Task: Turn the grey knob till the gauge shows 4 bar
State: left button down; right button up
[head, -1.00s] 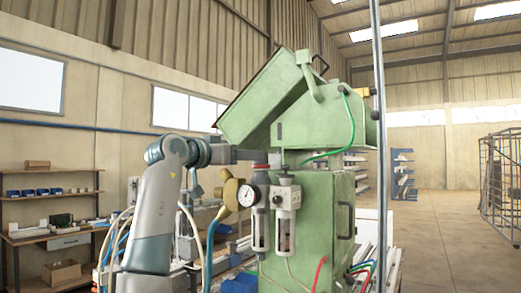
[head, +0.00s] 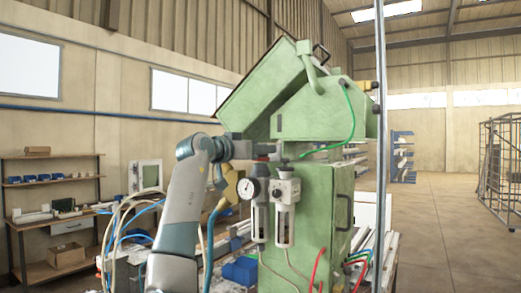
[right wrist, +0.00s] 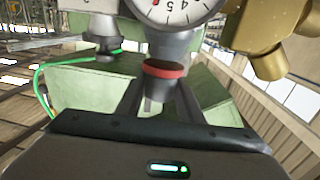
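The grey knob (right wrist: 167,84) with a red ring sits on the regulator beside the green machine. In the right wrist view it is between the two dark fingers of my right gripper (right wrist: 161,100), with a gap visible on its left side. In the head view my right gripper (head: 266,151) is at the knob's height and largely hides it. The white round gauge (head: 250,188) is on the regulator below. My left gripper is out of view.
A second unit with a grey-white top (head: 286,187) stands close to the right of the gauge. A brass fitting (right wrist: 268,38) is beside the gauge. The green machine housing (head: 322,112) rises above and behind. Hoses hang below.

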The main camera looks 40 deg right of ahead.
jog(key=c, duration=0.4)
